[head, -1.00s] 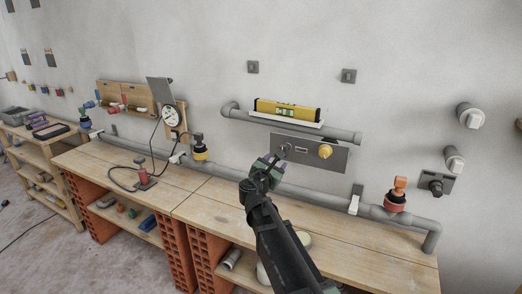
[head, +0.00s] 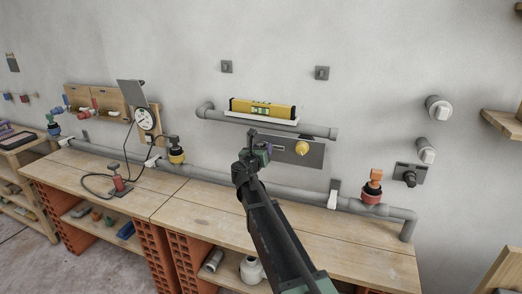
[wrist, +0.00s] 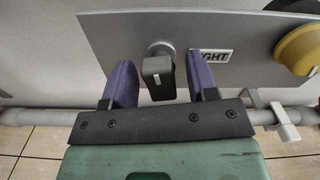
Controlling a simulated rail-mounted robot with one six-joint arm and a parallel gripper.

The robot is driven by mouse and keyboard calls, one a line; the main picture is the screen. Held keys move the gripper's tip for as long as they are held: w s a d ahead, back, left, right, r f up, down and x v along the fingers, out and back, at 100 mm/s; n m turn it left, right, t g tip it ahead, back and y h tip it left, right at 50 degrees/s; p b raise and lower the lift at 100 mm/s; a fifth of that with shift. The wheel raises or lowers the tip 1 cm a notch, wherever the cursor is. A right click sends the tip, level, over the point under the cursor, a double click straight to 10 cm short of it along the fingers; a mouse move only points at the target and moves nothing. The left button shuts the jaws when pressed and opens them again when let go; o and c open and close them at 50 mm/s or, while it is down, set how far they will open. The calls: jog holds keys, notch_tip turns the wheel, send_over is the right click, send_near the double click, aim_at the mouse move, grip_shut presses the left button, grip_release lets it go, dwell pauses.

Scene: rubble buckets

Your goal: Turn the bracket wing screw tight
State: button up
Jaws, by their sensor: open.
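A grey metal plate (head: 318,158) is fixed to the wall below the shelf pipe. In the wrist view the plate (wrist: 110,30) carries a dark screw handle (wrist: 158,82) on a short round shaft, with a small white mark on its front. A label beside it is partly covered and reads "GHT". My gripper (wrist: 160,62) is open, with one purple finger on each side of the handle and visible gaps to both. I cannot tell how deep the fingers reach around it. In the head view my gripper (head: 260,152) hides the handle.
A yellow knob (head: 302,147) sits right of the handle on the same plate. A yellow level (head: 262,108) rests on the shelf above. A grey pipe (head: 280,189) runs below, with a white clip (head: 333,200) and a red-orange valve (head: 373,188). The wooden bench top (head: 220,205) is mostly clear.

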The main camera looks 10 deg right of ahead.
jog(key=shift+c, duration=0.4)
jog(key=c, duration=0.8)
jog(key=shift+o, duration=0.2)
jog(key=shift+m, duration=0.3)
jog(key=m, duration=0.4)
jog(key=shift+d+m, duration=0.1)
jog(key=shift+m, duration=0.2)
jog(key=m, duration=0.4)
jog(key=shift+d+m, duration=0.1)
jog(key=shift+m, duration=0.2)
jog(key=m, duration=0.5)
jog(key=shift+s+f, duration=0.1)
jog(key=shift+f, duration=0.05)
jog(key=m, duration=0.5)
jog(key=shift+f, duration=0.1)
